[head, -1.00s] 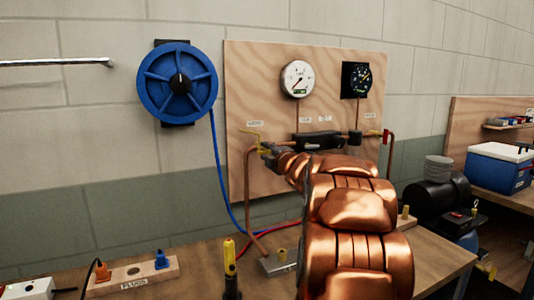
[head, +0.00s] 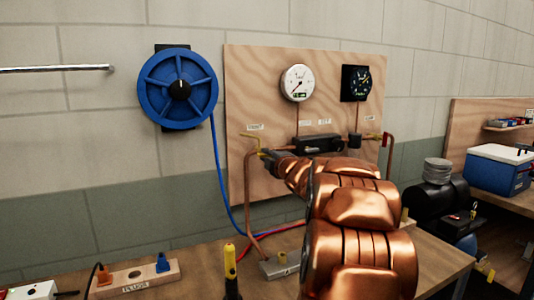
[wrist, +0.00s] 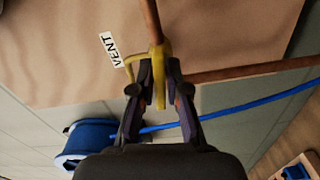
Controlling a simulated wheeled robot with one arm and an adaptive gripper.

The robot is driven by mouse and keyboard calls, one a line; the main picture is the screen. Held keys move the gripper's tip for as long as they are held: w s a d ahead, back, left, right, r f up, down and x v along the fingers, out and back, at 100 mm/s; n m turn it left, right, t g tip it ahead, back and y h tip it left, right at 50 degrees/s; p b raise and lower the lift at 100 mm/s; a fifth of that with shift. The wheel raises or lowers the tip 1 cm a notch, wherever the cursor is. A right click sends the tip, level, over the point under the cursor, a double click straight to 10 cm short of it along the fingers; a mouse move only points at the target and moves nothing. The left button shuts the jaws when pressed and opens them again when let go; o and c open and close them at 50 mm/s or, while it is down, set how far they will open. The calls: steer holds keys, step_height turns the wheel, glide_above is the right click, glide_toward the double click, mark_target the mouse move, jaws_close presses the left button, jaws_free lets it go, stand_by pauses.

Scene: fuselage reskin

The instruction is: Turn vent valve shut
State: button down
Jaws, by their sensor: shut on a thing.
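The vent valve is a small yellow valve on a copper pipe at the left side of the plywood board (head: 240,80). Its yellow handle (wrist: 159,85) shows in the wrist view, between the fingers of my gripper (wrist: 158,88), below the pipe and beside the VENT label (wrist: 111,49). My gripper is shut on the handle. In the head view my gripper (head: 268,158) is at the valve, and my copper-coloured arm hides part of the board's lower right. A thin yellow piece (head: 250,136) shows just left of my gripper; the valve body is mostly hidden.
A blue hose reel (head: 150,85) hangs left of the board, its blue hose running down beside it. Two gauges (head: 297,82) sit above a black manifold block (head: 316,143). The bench below carries a plug strip (head: 135,279) and a yellow-and-black tool (head: 230,262).

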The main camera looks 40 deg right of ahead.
steer(key=m+p, duration=0.4)
steer(key=shift+r, duration=0.15)
steer(key=m+p, duration=0.3)
steer(key=m, duration=0.2)
steer(key=shift+r+p, duration=0.1)
steer(key=shift+p, duration=0.3)
steer(key=m+p, duration=0.2)
steer(key=m, duration=0.2)
steer(key=shift+p, duration=0.4)
steer(key=shift+f+m+p, duration=0.25)
steer(key=shift+m+p, duration=0.3)
steer(key=shift+m, duration=0.85)
steer(key=c, duration=1.2)
jaws_free()
steer(key=shift+c, duration=0.2)
